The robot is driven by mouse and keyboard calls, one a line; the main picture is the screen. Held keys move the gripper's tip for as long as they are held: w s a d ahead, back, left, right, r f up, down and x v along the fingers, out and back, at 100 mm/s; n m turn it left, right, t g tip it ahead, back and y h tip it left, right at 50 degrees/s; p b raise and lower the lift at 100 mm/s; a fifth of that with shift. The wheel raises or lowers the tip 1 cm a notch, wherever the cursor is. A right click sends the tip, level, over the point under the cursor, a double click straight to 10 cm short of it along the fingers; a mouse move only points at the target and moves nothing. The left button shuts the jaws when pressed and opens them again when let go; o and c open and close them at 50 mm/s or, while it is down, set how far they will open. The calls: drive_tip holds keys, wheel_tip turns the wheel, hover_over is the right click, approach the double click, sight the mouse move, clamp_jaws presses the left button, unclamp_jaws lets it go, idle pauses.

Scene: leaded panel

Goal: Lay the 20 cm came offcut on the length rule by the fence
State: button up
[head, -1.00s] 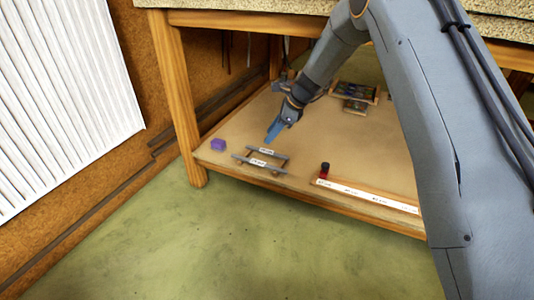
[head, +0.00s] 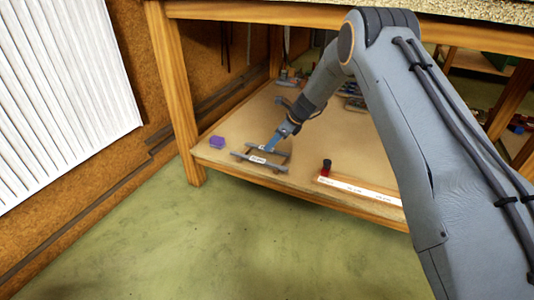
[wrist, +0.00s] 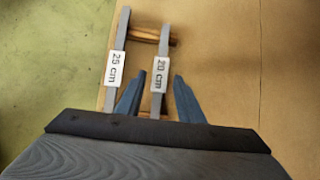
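The 20 cm came offcut (wrist: 160,75) is a grey bar with a white "20 cm" label, lying across wooden supports on the lower shelf. In the head view it is the farther bar (head: 283,153), partly hidden by my gripper. My gripper (head: 270,147) is low over it. In the wrist view the blue fingers of my gripper (wrist: 158,90) are apart, one on each side of the bar near its lower end. The length rule (head: 365,191) is a white strip with dark marks along the shelf's front edge, beside a wooden strip.
The 25 cm came (wrist: 115,68) lies parallel just left of the 20 cm one. A purple block (head: 217,142) is at the shelf's left. A red and black piece (head: 326,168) stands at the rule's left end. The table leg (head: 175,95) and tabletop frame the shelf.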

drive_tip(key=shift+b+x, duration=0.3)
drive_tip(key=shift+x, duration=0.7)
clamp_jaws()
drive_tip(key=shift+r, duration=0.15)
